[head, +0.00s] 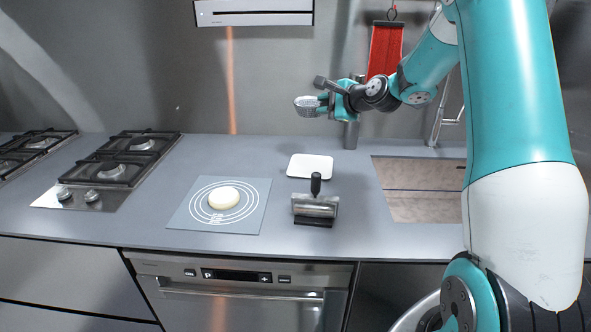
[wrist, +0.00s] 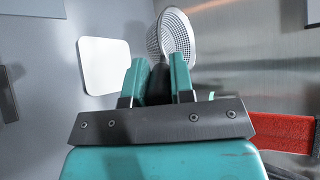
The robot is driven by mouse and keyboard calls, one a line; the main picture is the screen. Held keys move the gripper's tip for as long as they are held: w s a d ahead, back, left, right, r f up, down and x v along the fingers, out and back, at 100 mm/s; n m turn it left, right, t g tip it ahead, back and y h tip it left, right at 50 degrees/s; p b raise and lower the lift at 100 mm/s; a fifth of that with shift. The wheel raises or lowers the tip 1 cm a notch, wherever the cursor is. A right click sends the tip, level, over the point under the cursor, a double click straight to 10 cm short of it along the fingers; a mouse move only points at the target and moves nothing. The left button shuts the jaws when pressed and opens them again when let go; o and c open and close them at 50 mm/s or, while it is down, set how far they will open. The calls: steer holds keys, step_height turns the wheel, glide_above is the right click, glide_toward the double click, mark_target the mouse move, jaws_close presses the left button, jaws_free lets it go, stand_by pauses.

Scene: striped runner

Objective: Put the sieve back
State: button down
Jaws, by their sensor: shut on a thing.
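The sieve (head: 307,105), a small perforated metal bowl with a dark handle, is held in the air above the counter in the head view. In the wrist view the sieve's bowl (wrist: 175,36) sticks out beyond the fingertips. My gripper (head: 328,102) is shut on the sieve's handle, which lies between the two teal fingers (wrist: 159,78). A grey upright cylinder (head: 351,135) stands at the back of the counter below my wrist; its top is partly hidden by my arm.
A white plate (head: 310,166) lies on the counter. In front of it stands a metal roller-like tool (head: 315,206) with a black handle. Dough (head: 223,196) rests on a grey mat (head: 255,214). A red cloth (head: 385,48) hangs on the wall. A sink (head: 420,190) is at right, a hob (head: 125,157) at left.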

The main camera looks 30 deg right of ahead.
steer(key=shift+w+d+f+m+h, duration=0.2)
steer(key=shift+w+d+m+h, duration=0.1)
steer(key=shift+w+d, duration=0.3)
steer(key=shift+w+a+f+p, duration=0.15)
steer(key=shift+f+p, duration=0.25)
steer(key=shift+f, duration=2.7)
steer(key=shift+s+a+f+p, duration=0.1)
steer(key=shift+f+p, duration=0.35)
steer(key=shift+f, duration=2.7)
steer(key=shift+w+a+f+p, duration=0.15)
steer(key=shift+f+p, duration=0.25)
steer(key=shift+f, duration=2.7)
steer(key=shift+s+f, duration=0.1)
steer(key=shift+f, duration=0.1)
steer(key=c, duration=1)
jaws_free()
steer(key=shift+r, duration=0.1)
steer(key=b+v, duration=0.3)
steer(key=v, duration=0.9)
